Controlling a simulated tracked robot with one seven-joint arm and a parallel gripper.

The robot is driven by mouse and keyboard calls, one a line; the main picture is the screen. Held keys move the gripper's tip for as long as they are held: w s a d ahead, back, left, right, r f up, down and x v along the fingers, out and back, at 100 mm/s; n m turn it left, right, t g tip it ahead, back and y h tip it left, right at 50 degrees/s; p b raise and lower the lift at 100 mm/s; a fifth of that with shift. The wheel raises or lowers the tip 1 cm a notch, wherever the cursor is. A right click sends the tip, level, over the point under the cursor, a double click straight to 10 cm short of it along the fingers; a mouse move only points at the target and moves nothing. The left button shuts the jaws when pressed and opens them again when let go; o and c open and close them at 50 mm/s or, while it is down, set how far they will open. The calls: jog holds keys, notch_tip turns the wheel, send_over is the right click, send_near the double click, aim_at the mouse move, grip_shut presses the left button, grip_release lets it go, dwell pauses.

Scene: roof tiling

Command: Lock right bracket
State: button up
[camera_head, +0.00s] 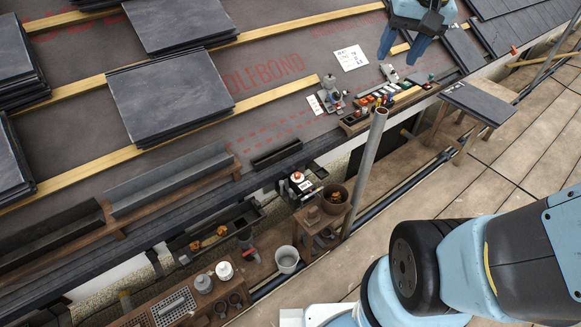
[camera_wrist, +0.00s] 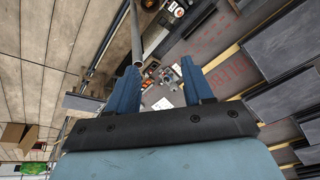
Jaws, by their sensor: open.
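My gripper (camera_head: 400,58) is at the top of the head view, above the roof slope, with two blue fingers spread apart. Nothing shows between them. In the wrist view my gripper (camera_wrist: 160,68) is also open, with small tools on the roof edge visible beyond the gap. I cannot tell for certain which part is the right bracket. A small grey metal fitting (camera_head: 389,73) lies on the underlay below my fingers, apart from them. A second, larger grey fitting with a red part (camera_head: 331,94) stands farther left, beside a small white card. Whether either is locked cannot be seen.
A tool tray (camera_head: 383,103) with coloured items lies along the eave. A grey upright pole (camera_head: 367,165) rises before the roof. Slate stacks (camera_head: 172,95), wooden battens (camera_head: 275,94) and a grey gutter length (camera_head: 170,180) occupy the left. A slate-topped stand (camera_head: 478,102) is at right.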

jog(key=w+a+f+m+g+y, duration=0.1)
jog(key=w+a+f+m+g, duration=0.15)
jog(key=w+f, duration=0.95)
jog(key=w+a+f+m+g+y, duration=0.2)
jog(key=w+a+f+g, duration=0.1)
jog(key=w+f, duration=0.85)
jog(key=m+g+y, duration=0.3)
jog(key=m+y, duration=0.1)
jog(key=m, duration=0.1)
send_near(291, 190)
jog(key=x, duration=0.8)
jog(key=shift+a+f, duration=0.15)
jog(key=shift+f, duration=0.1)
jog(key=shift+c, duration=0.3)
